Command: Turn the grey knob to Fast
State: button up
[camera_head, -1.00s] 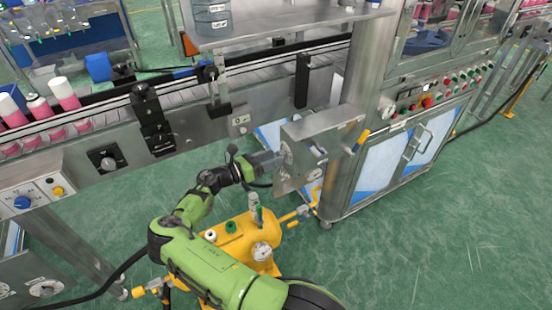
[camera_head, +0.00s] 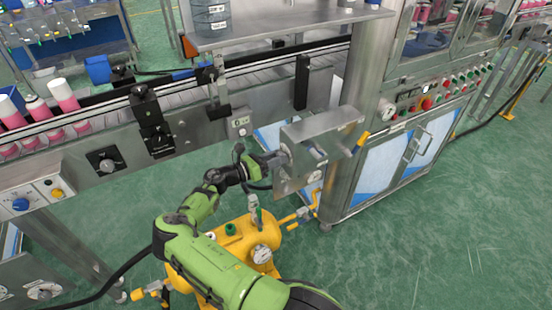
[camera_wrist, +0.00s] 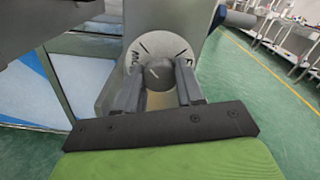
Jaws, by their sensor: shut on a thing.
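The grey knob (camera_wrist: 160,75) is round and dark, set on a pale dial plate (camera_wrist: 150,45) with black tick marks. Partly hidden lettering shows at the dial's left and an F-like letter at its right. My gripper (camera_wrist: 160,85) is shut on the knob, one finger at each side. The fingers cover parts of the dial, and I cannot read where the knob points. In the head view my gripper (camera_head: 277,160) meets the left face of a grey metal box (camera_head: 322,132), and the knob is hidden there.
A yellow tank with a gauge (camera_head: 262,254) stands below my arm. A conveyor with pink bottles (camera_head: 62,95) runs behind at the left. A steel cabinet (camera_head: 410,150) with coloured buttons stands right of the box. Green floor is open at the right.

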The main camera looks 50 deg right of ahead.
jog(key=shift+m, duration=0.3)
jog(key=m+b, duration=0.4)
jog(key=m, duration=1.3)
jog(key=shift+f+b, duration=0.1)
jog(key=shift+b, duration=0.25)
jog(key=o, duration=1)
jog(key=shift+o, duration=0.2)
jog(key=shift+a, duration=0.1)
jog(key=p+v, duration=0.2)
jog(key=v, duration=1.3)
jog(key=shift+a, duration=0.3)
